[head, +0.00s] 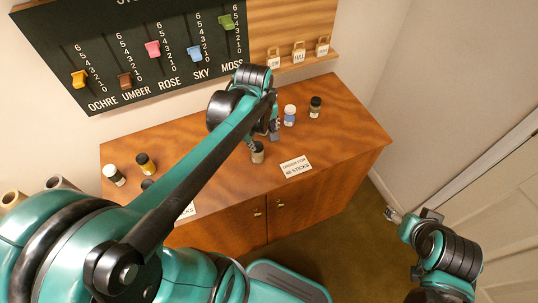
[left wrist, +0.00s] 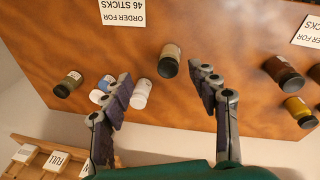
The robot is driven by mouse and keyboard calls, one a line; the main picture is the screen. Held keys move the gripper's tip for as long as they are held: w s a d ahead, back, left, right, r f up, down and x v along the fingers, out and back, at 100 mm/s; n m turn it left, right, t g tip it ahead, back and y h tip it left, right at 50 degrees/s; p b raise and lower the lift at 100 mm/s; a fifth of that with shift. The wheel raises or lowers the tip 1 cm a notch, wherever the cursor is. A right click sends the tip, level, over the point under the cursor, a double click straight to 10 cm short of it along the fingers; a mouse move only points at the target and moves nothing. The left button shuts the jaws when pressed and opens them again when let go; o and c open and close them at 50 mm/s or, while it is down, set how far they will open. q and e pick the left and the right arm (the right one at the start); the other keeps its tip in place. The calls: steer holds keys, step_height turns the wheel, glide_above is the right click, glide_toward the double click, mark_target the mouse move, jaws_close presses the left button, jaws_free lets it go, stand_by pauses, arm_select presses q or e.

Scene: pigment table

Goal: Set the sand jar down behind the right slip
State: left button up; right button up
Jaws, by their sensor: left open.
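A jar with a tan-grey body (head: 257,152), which looks like the sand jar, stands on the cabinet top to the left of the right slip (head: 295,166). In the left wrist view this jar (left wrist: 169,58) lies just beyond and between my fingertips, apart from them; the right slip (left wrist: 123,11) shows upside down above it. My left gripper (head: 274,131) is open and empty, over the cabinet top close behind the jar; its fingers also show in the left wrist view (left wrist: 163,84). My right gripper (head: 394,215) hangs off the cabinet's right side, too small to read.
A blue-labelled jar (head: 289,117) and a dark olive jar (head: 315,107) stand at the back right. A white-lidded jar (head: 115,175) and a yellow-banded jar (head: 146,163) stand left. A white jar (left wrist: 141,94) is beside the left-hand finger. My left arm hides part of the top.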

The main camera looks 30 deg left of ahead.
arm_select(q)
steer(key=s+d+r+m+t, duration=0.1)
steer(key=s+d+m+t, duration=0.4)
steer(key=m, duration=0.8)
steer(key=s+d, duration=0.1)
steer(key=s, duration=0.2)
steer(key=shift+d+r, duration=0.15)
steer(key=shift+d, duration=0.2)
steer(key=shift+f, duration=0.25)
